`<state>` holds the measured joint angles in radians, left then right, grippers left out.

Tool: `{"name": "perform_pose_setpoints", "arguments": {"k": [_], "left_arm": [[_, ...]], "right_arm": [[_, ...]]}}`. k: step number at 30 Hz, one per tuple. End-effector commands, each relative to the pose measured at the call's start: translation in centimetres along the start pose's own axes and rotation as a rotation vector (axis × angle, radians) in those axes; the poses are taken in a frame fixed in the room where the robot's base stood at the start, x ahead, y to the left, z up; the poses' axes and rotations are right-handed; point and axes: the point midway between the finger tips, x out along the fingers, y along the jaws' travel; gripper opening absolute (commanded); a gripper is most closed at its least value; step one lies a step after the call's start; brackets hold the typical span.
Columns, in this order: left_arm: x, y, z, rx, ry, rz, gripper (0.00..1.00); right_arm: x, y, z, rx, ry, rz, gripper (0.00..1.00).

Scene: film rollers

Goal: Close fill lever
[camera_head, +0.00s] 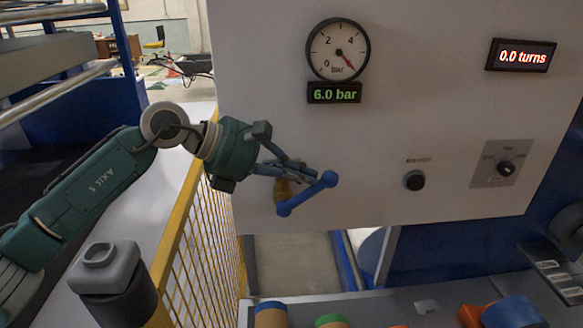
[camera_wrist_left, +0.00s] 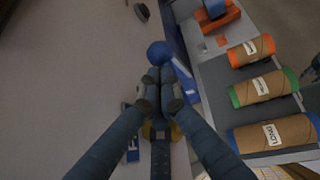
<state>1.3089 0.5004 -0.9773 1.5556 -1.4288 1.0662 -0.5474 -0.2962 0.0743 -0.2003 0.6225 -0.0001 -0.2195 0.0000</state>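The fill lever (camera_head: 306,195) is a blue bar with a rounded end at each side, on a brass-coloured valve (camera_head: 283,188) low on the white panel. It slants up to the right. My left gripper (camera_head: 312,174) is at the lever, its fingertips close to the upper right ball end. In the left wrist view the two fingers (camera_wrist_left: 161,78) are together, with the blue ball (camera_wrist_left: 160,53) just beyond the tips. They hide most of the bar, and I see no part of it clearly between them. My right gripper cannot be made out.
The panel (camera_head: 440,110) carries a pressure gauge (camera_head: 338,49), a display reading 6.0 bar (camera_head: 334,93), a display reading 0.0 turns (camera_head: 520,55), a black knob (camera_head: 414,181) and a rotary switch (camera_head: 506,168). A yellow mesh fence (camera_head: 207,240) stands left. Cardboard rollers (camera_wrist_left: 262,88) lie below.

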Motion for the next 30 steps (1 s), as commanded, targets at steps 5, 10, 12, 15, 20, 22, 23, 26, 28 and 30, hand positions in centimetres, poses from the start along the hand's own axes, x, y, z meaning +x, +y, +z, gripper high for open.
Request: {"name": "perform_pose_setpoints", "arguments": {"k": [5, 10, 12, 15, 20, 22, 23, 26, 28, 30], "left_arm": [[1.6, -0.4, 0.2, 0.039, 0.165, 0.0, 0.0], [3.1, -0.6, -0.7, 0.053, 0.271, 0.0, 0.0], [3.7, -0.7, -0.9, 0.052, 0.268, -0.001, 0.0], [4.3, -0.9, -1.1, 0.053, 0.266, -0.001, 0.0], [5.0, -1.0, -1.3, 0.053, 0.264, -0.001, 0.0], [5.2, -1.1, -1.4, 0.053, 0.264, -0.001, 0.0], [5.3, -1.1, -1.4, 0.053, 0.264, -0.002, 0.0], [5.5, -1.1, -1.5, 0.053, 0.263, -0.002, 0.0], [5.6, -1.2, -1.5, 0.053, 0.263, -0.002, 0.0], [5.6, -1.2, -1.5, 0.053, 0.263, -0.002, 0.0]], "right_arm": [[0.1, 0.0, 0.2, -0.001, -0.003, 0.0, 0.4], [1.4, 0.0, 0.5, -0.001, -0.005, 0.0, 0.4], [2.0, 0.1, 0.6, -0.002, -0.006, 0.002, 0.4], [3.0, 0.4, 0.8, -0.003, -0.007, 0.005, 0.4], [4.2, 0.6, 1.1, -0.004, -0.009, 0.007, 0.4], [4.6, 0.6, 1.1, -0.004, -0.009, 0.007, 0.4], [4.8, 0.6, 1.1, -0.004, -0.009, 0.007, 0.4], [5.1, 0.6, 1.2, -0.003, -0.009, 0.007, 0.4], [5.3, 0.6, 1.2, -0.003, -0.009, 0.007, 0.4], [5.4, 0.6, 1.2, -0.003, -0.009, 0.007, 0.4]]}}
